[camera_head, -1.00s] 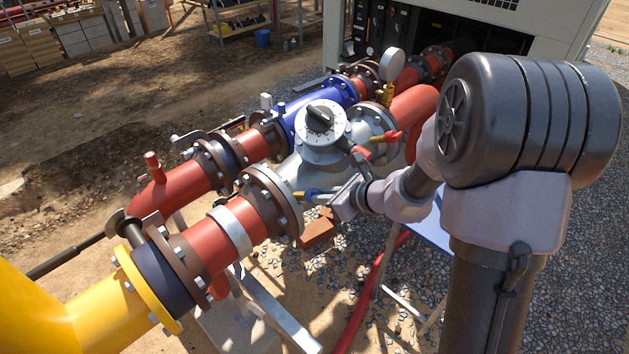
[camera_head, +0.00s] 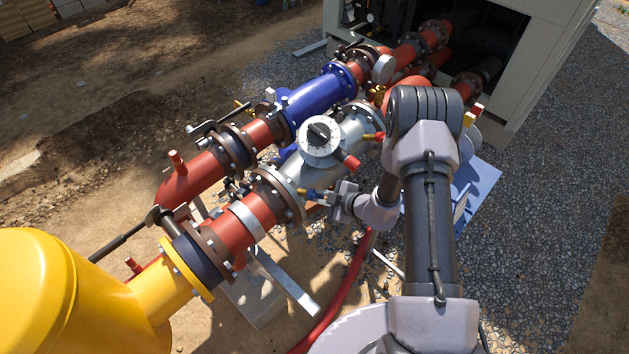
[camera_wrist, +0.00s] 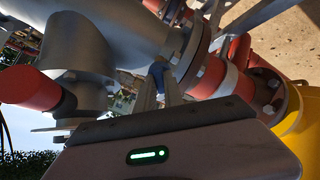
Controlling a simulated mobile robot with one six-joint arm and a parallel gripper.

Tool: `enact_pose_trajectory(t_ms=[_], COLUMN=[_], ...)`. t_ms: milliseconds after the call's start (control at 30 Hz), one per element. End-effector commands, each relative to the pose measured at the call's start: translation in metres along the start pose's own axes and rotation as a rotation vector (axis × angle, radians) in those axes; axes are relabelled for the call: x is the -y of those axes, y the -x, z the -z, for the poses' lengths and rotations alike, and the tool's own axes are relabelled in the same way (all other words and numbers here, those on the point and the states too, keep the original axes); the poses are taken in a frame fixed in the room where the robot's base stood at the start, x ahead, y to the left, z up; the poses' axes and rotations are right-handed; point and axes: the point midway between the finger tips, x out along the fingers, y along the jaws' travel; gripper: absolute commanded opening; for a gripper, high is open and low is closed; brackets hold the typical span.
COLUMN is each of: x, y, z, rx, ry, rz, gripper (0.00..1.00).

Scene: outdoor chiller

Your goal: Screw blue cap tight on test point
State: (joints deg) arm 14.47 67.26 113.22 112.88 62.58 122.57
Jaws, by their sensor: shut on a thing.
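The grey balancing valve (camera_head: 345,140) with a round dial (camera_head: 320,139) sits in the near red pipe line. The blue cap (camera_head: 306,193) is at its lower side, by the flange, where the test point is. My gripper (camera_head: 322,197) reaches it from the right and is shut on it. In the wrist view a small part of the blue cap (camera_wrist: 156,73) shows between the narrow fingers (camera_wrist: 158,88), close against the grey valve body (camera_wrist: 125,25). The test point's thread is hidden, so I cannot tell how the cap is seated.
A red-capped test point (camera_head: 374,136) and a red end piece (camera_head: 352,161) stick out near my forearm. Flanged pipes lie close to the gripper. A yellow pipe (camera_head: 45,290) is at lower left, a red hose (camera_head: 335,310) below. Gravel at right is open.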

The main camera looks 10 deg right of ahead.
Motion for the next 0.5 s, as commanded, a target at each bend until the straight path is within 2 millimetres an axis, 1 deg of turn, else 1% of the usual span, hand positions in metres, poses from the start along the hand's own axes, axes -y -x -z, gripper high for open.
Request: enact_pose_trajectory(t_ms=[33,100,133,167,200,267,300,367,400,433,500], x=[-0.0045,-0.0028,-0.0016,-0.0008,0.0001,0.0008,0.0009,0.001,0.0009,0.0009,0.0009], y=[0.0078,0.0044,0.0027,0.0013,-0.0002,-0.0014,-0.0016,-0.0017,-0.0017,-0.0017,-0.0016], z=[0.0073,0.0045,0.003,0.0017,0.0004,-0.0008,-0.001,-0.0011,-0.0011,-0.001,-0.0009], rx=[0.003,0.002,0.002,0.001,0.001,0.0,0.0,0.0,0.0,0.0,0.0], ry=[-0.245,-0.593,-0.695,-0.758,-0.793,-0.793,-0.792,-0.791,-0.79,-0.79,-0.789], rz=[0.005,0.003,0.002,0.002,0.001,0.001,0.0,0.0,0.001,0.001,0.001], gripper=[0.0,0.0,0.0,0.0,0.0,0.0,0.16,0.28,0.36,0.38,0.38])
